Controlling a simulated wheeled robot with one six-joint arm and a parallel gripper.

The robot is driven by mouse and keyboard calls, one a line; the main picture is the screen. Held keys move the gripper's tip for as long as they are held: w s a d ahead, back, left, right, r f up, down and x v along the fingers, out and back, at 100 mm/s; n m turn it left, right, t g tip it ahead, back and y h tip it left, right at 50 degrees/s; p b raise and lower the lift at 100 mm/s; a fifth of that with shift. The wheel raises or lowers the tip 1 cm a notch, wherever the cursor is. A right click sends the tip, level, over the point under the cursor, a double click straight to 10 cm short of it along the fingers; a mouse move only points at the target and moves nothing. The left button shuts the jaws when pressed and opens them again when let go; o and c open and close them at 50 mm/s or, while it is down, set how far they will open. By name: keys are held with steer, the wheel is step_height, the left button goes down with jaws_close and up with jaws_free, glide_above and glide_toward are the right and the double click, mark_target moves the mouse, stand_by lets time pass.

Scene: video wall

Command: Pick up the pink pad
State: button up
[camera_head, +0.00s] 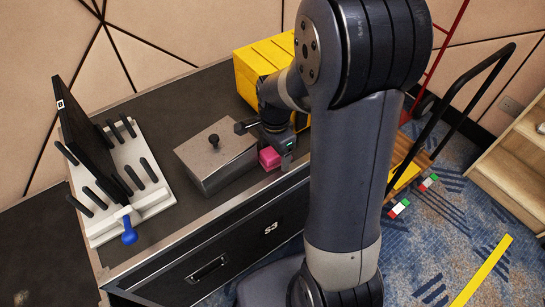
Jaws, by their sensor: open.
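The pink pad (269,158) is a small pink block on the dark top of the case (150,243) marked S3, near its front edge. It sits just right of a grey metal box. My gripper (266,139) is above and around the pad, pointing down toward the case top. One finger shows right of the pad, close to it. The jaws are open, and I cannot tell whether they touch the pad. Part of the pad's back is hidden by my gripper.
A grey lidded box (217,155) with a black knob stands left of the pad. A white rack (125,185) with black pegs, a dark panel and a blue-handled tool (128,230) is at the left. A yellow case (262,62) stands behind my gripper. A hand cart (463,95) is at the right.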

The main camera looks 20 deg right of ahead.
steer(key=shift+f, duration=0.1)
steer(key=c, duration=1.1)
steer(key=shift+s+r, duration=0.15)
steer(key=shift+r, duration=0.25)
step_height(320, 180, up, 7)
steer(key=shift+s+d+f+p, duration=0.1)
steer(key=shift+s+p, duration=0.05)
steer(key=shift+p, duration=0.6)
steer(key=s+d, duration=0.2)
steer(key=s, duration=0.4)
steer(key=s+d, duration=0.2)
steer(key=s, duration=0.4)
steer(key=s+d, duration=0.2)
steer(key=s, duration=0.4)
steer(key=shift+s+f, duration=0.25)
steer(key=shift+f, duration=0.05)
steer(key=shift+c, duration=0.2)
